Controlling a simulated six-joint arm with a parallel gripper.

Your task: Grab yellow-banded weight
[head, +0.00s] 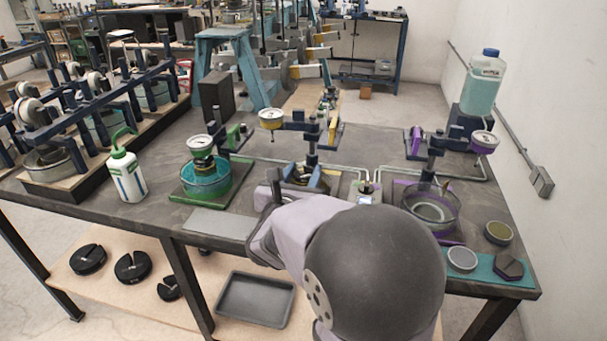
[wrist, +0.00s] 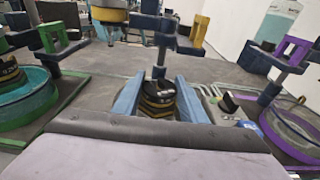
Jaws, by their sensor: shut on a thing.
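The yellow-banded weight (wrist: 157,102), a dark stack with yellow bands, stands upright between the blue fingers of my gripper (wrist: 158,90) in the wrist view. My gripper is shut on it. A dark vertical rod of the middle lever frame (wrist: 160,50) comes down directly above the weight; I cannot tell whether they touch. In the head view my gripper (head: 304,179) is at the middle station, below the frame with the yellow gauge (head: 272,118). My arm and the fingers hide most of the weight there.
A green station with a teal dish (head: 205,180) stands left, and a purple station with a clear dish (head: 430,208) right. A white bottle (head: 127,175) is at the left. Thin pipes cross the bench behind. A grey tray (head: 255,299) lies on the lower shelf.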

